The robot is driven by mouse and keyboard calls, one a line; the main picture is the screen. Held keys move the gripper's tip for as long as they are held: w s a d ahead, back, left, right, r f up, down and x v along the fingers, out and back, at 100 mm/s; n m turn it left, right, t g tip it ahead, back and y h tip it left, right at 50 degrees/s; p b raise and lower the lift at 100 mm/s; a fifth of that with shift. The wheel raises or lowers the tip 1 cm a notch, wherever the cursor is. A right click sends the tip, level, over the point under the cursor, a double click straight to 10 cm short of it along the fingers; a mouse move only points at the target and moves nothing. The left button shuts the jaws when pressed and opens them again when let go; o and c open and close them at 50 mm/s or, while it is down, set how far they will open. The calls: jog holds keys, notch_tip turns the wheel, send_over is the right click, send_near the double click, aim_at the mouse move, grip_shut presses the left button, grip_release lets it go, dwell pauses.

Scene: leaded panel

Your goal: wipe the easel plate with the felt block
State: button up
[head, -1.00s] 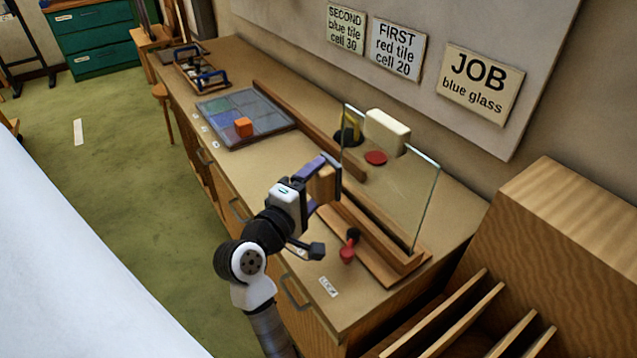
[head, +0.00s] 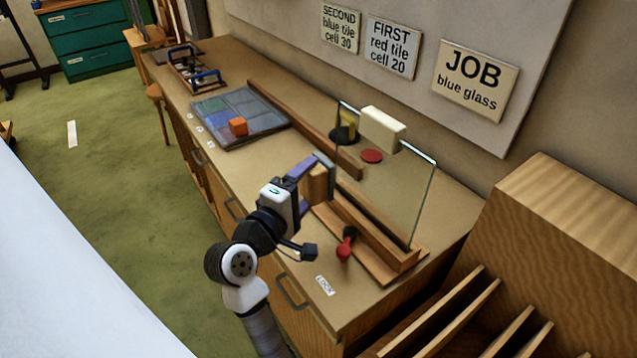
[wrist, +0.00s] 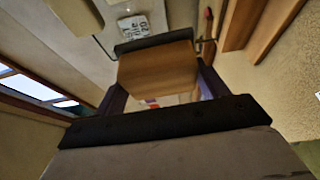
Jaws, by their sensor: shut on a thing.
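The easel plate (head: 392,190) is a clear glass pane standing upright in a wooden easel base (head: 380,262) on the bench. My gripper (head: 312,178) is shut on the felt block (head: 317,186), a wooden block with a dark felt face. The block is held at the left edge of the plate, felt side toward the glass. In the wrist view the block (wrist: 157,75) sits between the fingers, its dark felt (wrist: 155,43) at the far side. I cannot tell whether the felt touches the glass.
A red-handled lever (head: 346,243) stands on the bench before the easel base. A cream block (head: 382,128), a red disc (head: 372,156) and a dark round object with yellow (head: 345,132) are around the plate's top and back. A gridded tray (head: 265,128) with an orange cube (head: 238,126) lies left.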

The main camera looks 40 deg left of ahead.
jog(key=shift+w+d, duration=0.35)
jog(key=shift+w, duration=0.5)
jog(key=shift+w+d, duration=0.3)
jog(key=shift+w, duration=0.55)
jog(key=shift+w+d, duration=0.35)
jog(key=shift+w, duration=0.5)
jog(key=shift+w+d, duration=0.3)
jog(key=shift+w, duration=0.65)
jog(key=shift+s+d, duration=0.25)
jog(key=shift+d, duration=0.35)
jog(key=shift+s+d, duration=0.2)
jog(key=shift+d, duration=0.45)
jog(key=shift+s+d, duration=0.25)
jog(key=shift+d, duration=0.35)
jog(key=shift+w+d, duration=0.1)
jog(key=shift+w+a+r, duration=0.1)
jog(key=shift+w+a, duration=0.15)
jog(key=shift+a, duration=0.35)
jog(key=shift+w+a+f, duration=0.1)
jog(key=shift+w+a, duration=0.2)
jog(key=shift+a, duration=0.3)
jog(key=shift+w+a+r, duration=0.1)
jog(key=shift+w+a, duration=0.15)
jog(key=shift+a, duration=0.35)
